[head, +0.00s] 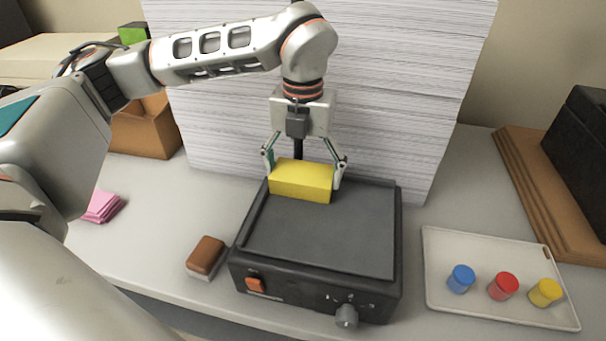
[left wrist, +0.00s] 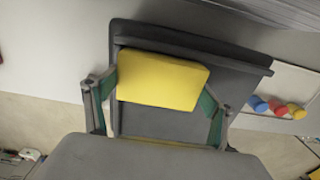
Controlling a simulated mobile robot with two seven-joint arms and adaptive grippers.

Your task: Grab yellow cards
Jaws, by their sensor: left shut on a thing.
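The yellow cards (head: 300,180) form a thick yellow block at the back left of the black laminator (head: 325,235). My left gripper (head: 304,170) reaches down from above with one finger on each short end of the block, shut on it. In the left wrist view the yellow cards (left wrist: 162,81) sit between the two fingers (left wrist: 158,118), over the laminator's dark top (left wrist: 155,122). I cannot tell whether the block touches the laminator's top. My right gripper is not in view.
A white tray (head: 435,270) with blue, red and yellow pots lies to the right. A brown-and-white eraser (head: 206,256) lies left of the laminator, and pink cards (head: 103,206) further left. A tall paper stack (head: 400,90) stands close behind the laminator.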

